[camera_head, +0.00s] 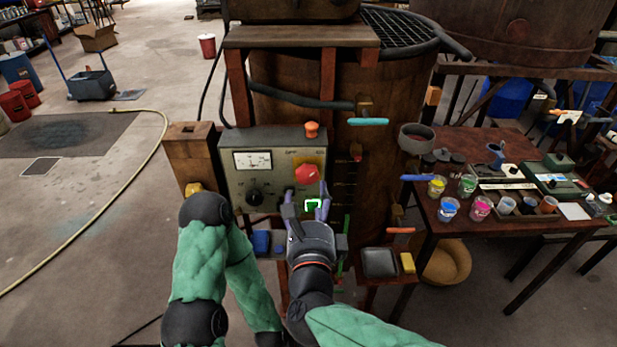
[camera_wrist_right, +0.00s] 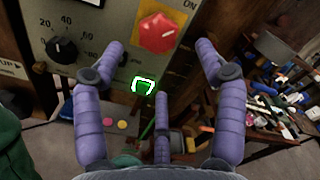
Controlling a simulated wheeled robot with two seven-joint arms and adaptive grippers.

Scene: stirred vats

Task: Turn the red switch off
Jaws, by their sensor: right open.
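The red switch (camera_head: 306,173) is a faceted red knob on the front of a grey control panel (camera_head: 240,181). It shows larger in the right wrist view (camera_wrist_right: 157,33), with an "ON" label at its upper right. I cannot tell which setting it points to. My right gripper (camera_head: 307,198) has purple fingers, spread apart and empty. They are just below and in front of the switch; in the wrist view the gripper (camera_wrist_right: 160,58) has a finger on either side below the knob, apart from it. My left arm is bent at the left; its gripper is out of view.
The panel also has a dial meter (camera_head: 253,161), a black knob (camera_head: 254,196) and an orange button (camera_head: 312,130) on top. A rusty vat (camera_head: 290,100) stands behind. A table (camera_head: 470,240) with paint cups is at the right. Open floor lies at the left.

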